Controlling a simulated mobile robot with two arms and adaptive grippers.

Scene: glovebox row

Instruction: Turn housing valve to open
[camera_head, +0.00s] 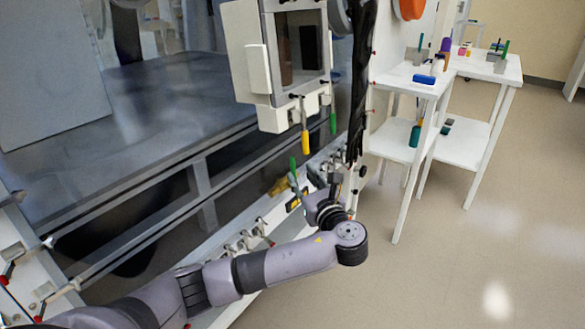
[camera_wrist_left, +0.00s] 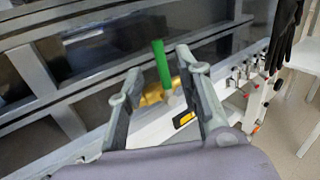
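A valve with an upright green handle (camera_head: 292,166) and a brass-yellow body (camera_head: 281,186) sits low by the white ledge under the glovebox. In the left wrist view, the green handle (camera_wrist_left: 162,64) stands upright above the brass body (camera_wrist_left: 154,96). My left gripper (camera_head: 297,192) is beside the valve in the head view. In the wrist view my left gripper (camera_wrist_left: 159,66) is open, and the handle appears between its spread fingers. I cannot tell whether a finger touches it. A yellow handle (camera_head: 305,142) and another green handle (camera_head: 333,120) hang under a white box. My right gripper is out of view.
The white box (camera_head: 272,118) with a window hangs above the valve. A black glove (camera_head: 360,85) hangs to its right. Several small fittings (camera_head: 235,248) line the ledge. White tables (camera_head: 455,140) with small objects stand at the right. Open floor (camera_head: 480,265) lies at the lower right.

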